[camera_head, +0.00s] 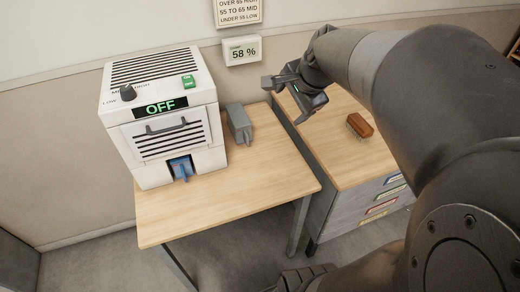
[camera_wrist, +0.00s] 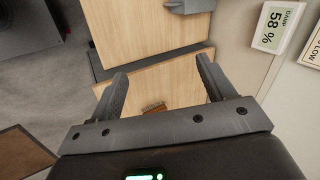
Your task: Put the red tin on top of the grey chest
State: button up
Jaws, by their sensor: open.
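The grey chest (camera_head: 345,205) stands right of the desk, with a wood-coloured top and drawers with coloured labels. A small reddish-brown block (camera_head: 360,125) lies on its top; I cannot tell whether this is the red tin. Nothing else in view looks like a red tin. In the wrist view the block (camera_wrist: 154,107) shows low between the fingers, partly hidden by the gripper body. My gripper (camera_head: 288,92) is open and empty, above the back of the gap between desk and chest. Its spread fingers also show in the wrist view (camera_wrist: 160,68).
A white machine (camera_head: 160,115) reading OFF stands on the desk (camera_head: 250,190), with a blue part low on its front. A grey object (camera_head: 239,124) stands beside it. A 58 % display (camera_head: 242,51) hangs on the wall. The desk's front right is clear.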

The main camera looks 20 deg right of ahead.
jog(key=s+a+n, duration=1.2)
jog(key=s+n, duration=0.2)
jog(key=n, duration=0.1)
jog(key=shift+a+f+n+h, duration=0.15)
jog(key=shift+f+n+h, duration=0.2)
jog(key=shift+n+h, duration=0.05)
